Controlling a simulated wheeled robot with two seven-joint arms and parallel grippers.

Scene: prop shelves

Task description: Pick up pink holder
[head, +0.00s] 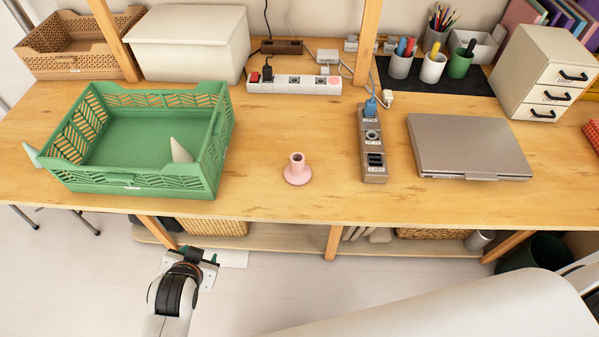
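The pink holder (297,169) stands upright on the wooden table near its front edge, with a round flared base and a short hollow stem. Nothing touches it. My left gripper (204,256) is below and in front of the table edge, to the lower left of the holder and well apart from it. Its fingers are too small and dark to tell whether they are open. A large white part of my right arm crosses the lower right, and the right gripper is out of view.
A green crate (150,182) stands left of the holder, with a pale cone (181,151) at its front. A grey power strip (372,150) and a closed laptop (466,145) lie to the right. A white power strip (293,84) lies behind. The table around the holder is clear.

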